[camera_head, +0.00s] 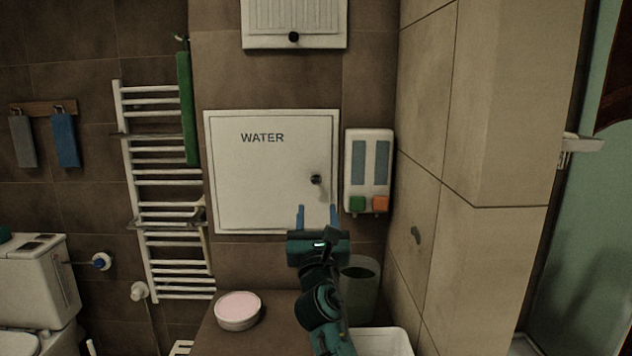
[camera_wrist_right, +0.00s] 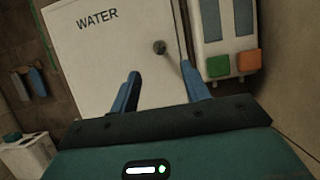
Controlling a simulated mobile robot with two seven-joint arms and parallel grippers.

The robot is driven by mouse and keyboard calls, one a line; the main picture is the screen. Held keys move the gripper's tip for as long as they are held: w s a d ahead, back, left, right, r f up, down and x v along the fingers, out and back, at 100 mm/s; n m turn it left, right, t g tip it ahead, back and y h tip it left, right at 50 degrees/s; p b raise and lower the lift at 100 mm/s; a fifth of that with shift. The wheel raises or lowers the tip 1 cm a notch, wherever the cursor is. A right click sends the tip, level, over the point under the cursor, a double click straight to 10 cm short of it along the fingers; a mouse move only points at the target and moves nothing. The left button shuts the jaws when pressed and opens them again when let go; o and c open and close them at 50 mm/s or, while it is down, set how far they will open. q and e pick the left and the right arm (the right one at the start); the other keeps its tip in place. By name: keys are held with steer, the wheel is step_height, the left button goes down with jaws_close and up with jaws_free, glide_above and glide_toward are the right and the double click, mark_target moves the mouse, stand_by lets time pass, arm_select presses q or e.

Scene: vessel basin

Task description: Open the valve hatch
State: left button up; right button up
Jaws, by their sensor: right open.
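The valve hatch (camera_head: 262,170) is a white square door marked WATER on the brown tiled wall, and it looks shut. Its small dark round knob (camera_head: 316,179) sits near the right edge. My right gripper (camera_head: 317,212) is open and empty, pointing at the wall just below the knob and apart from it. In the right wrist view the hatch (camera_wrist_right: 115,60) fills the upper middle, and the knob (camera_wrist_right: 160,47) shows above and between the spread blue fingers (camera_wrist_right: 165,90). My left gripper is not in view.
A soap dispenser (camera_head: 368,170) with green and orange buttons hangs right of the hatch. A towel rail (camera_head: 165,190) with a green cloth is at left. Below are a round pink-topped tin (camera_head: 237,310) and a dark bin (camera_head: 360,285). A white vent panel (camera_head: 294,22) is above.

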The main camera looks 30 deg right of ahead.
mark_target(316, 181)
steer(key=x, duration=1)
steer(key=shift+w, duration=0.1)
jaws_close()
